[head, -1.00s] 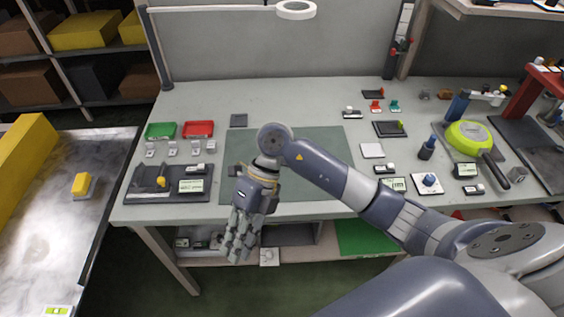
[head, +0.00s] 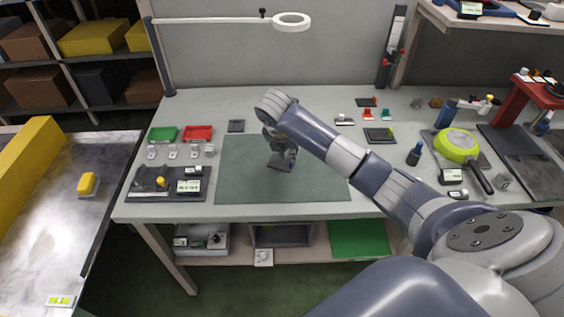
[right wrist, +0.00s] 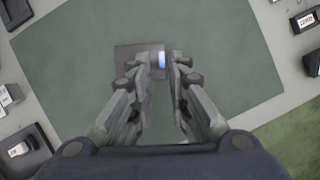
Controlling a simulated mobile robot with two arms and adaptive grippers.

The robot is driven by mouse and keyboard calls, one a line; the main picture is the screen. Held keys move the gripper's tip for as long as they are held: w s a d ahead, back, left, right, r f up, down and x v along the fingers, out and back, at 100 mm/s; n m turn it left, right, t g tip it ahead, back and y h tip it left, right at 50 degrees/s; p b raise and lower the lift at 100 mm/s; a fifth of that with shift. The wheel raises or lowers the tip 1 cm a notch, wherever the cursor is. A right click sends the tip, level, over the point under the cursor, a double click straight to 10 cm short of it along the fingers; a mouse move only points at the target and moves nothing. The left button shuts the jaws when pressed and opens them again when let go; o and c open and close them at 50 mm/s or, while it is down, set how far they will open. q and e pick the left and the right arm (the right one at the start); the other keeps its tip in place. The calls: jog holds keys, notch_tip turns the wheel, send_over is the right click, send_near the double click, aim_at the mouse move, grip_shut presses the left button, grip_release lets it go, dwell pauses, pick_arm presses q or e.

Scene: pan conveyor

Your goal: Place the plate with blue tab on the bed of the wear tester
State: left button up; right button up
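The plate with the blue tab is a small dark plate (head: 279,166) on the green mat. In the right wrist view the plate (right wrist: 128,58) shows left of and under the fingers. My right gripper (head: 282,156) points down over the plate. In the right wrist view its fingers (right wrist: 163,68) look apart, with a gap on both sides of the tab. Whether they touch the plate is hard to tell. My left gripper is out of view. I cannot tell for certain which device is the wear tester.
The green mat (head: 235,185) is otherwise clear. A dark base with a yellow knob (head: 138,190) stands at left, near green (head: 163,134) and red (head: 198,132) trays.

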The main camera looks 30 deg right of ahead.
aim_at(281, 161)
jog(key=shift+w+d+f, duration=0.1)
jog(key=shift+d+f, duration=0.05)
jog(key=shift+f, duration=0.2)
jog(key=p+x, duration=0.2)
jog(key=x, duration=0.2)
jog(key=shift+d+f, duration=0.1)
jog(key=shift+f, duration=0.25)
jog(key=shift+d+f, duration=0.1)
jog(key=shift+f, duration=0.25)
grip_shut()
